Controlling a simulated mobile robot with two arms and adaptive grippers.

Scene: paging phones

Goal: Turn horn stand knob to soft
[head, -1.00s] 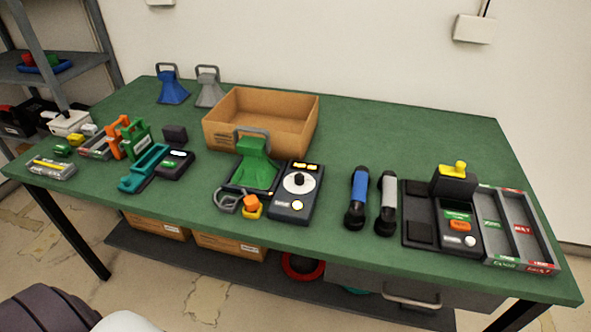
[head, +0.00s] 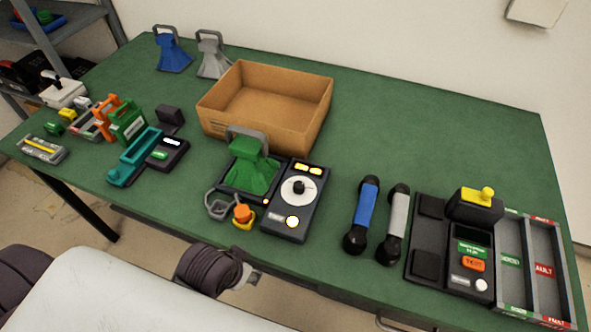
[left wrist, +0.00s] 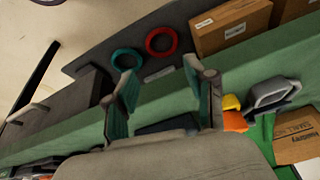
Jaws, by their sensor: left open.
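The horn stand in the head view has a green horn (head: 254,172) on a dark tray. Beside it is a dark control box (head: 284,228) with a white dial and black knob (head: 299,187). Lit yellow buttons show above the dial and a round lit one below. My left arm reaches in from the bottom left, ending at the table's front edge. In the left wrist view my left gripper (left wrist: 160,68) is open, with nothing between its fingertips. It is apart from the knob, which I cannot make out in that view. My right gripper is not in view.
An orange and yellow piece (head: 242,214) and a grey loop sit just left of the control box. A cardboard box (head: 222,118) stands behind the horn. Blue (head: 361,214) and grey (head: 394,222) handsets lie to the right. Green table is bare at the back right.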

